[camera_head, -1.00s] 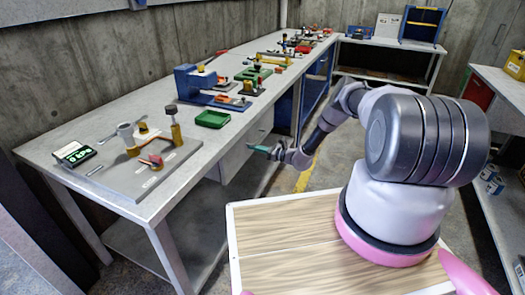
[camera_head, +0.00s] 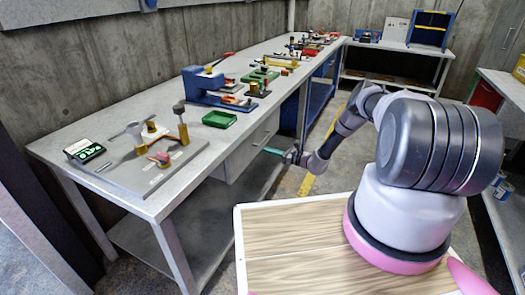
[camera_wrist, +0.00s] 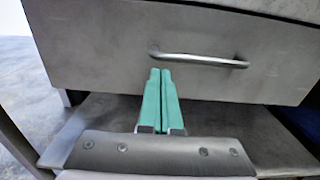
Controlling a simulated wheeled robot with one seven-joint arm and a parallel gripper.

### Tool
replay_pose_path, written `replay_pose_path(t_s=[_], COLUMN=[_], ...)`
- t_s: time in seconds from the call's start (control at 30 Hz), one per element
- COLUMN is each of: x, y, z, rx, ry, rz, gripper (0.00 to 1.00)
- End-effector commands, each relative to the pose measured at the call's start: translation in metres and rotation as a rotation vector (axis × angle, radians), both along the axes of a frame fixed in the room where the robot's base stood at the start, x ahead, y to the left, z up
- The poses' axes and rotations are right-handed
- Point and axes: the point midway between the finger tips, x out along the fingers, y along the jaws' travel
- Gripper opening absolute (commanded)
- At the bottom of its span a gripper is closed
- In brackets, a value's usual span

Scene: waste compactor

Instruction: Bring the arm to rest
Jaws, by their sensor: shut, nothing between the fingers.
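My gripper (camera_head: 272,151) has teal fingers and is at the end of my arm, low in front of the long workbench's drawer. In the wrist view the two teal fingers (camera_wrist: 161,98) lie side by side, shut and empty. They point at the grey drawer front (camera_wrist: 110,50), just below and left of its metal handle (camera_wrist: 200,60). The drawer looks closed. I cannot tell whether the fingertips touch its front.
The long grey workbench (camera_head: 120,195) carries a board with tools, a green tray (camera_head: 219,119) and a blue vise-like device (camera_head: 205,84). A lower shelf (camera_wrist: 230,130) lies under the drawer. A wood-topped surface (camera_head: 300,245) is in front. Another bench (camera_head: 505,85) stands right.

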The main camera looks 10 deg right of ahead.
Motion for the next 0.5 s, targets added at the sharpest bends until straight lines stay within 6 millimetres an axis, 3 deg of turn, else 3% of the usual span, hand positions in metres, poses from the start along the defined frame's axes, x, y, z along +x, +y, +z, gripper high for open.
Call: replay_pose_path(t_s=[0.2, 0.5], x=[-0.028, -0.047], y=[-0.045, -0.072], z=[0.000, 0.001], rx=[0.000, -0.003], ry=[0.001, -0.001], rz=[-0.005, 0.002], gripper=[0.00, 0.00])
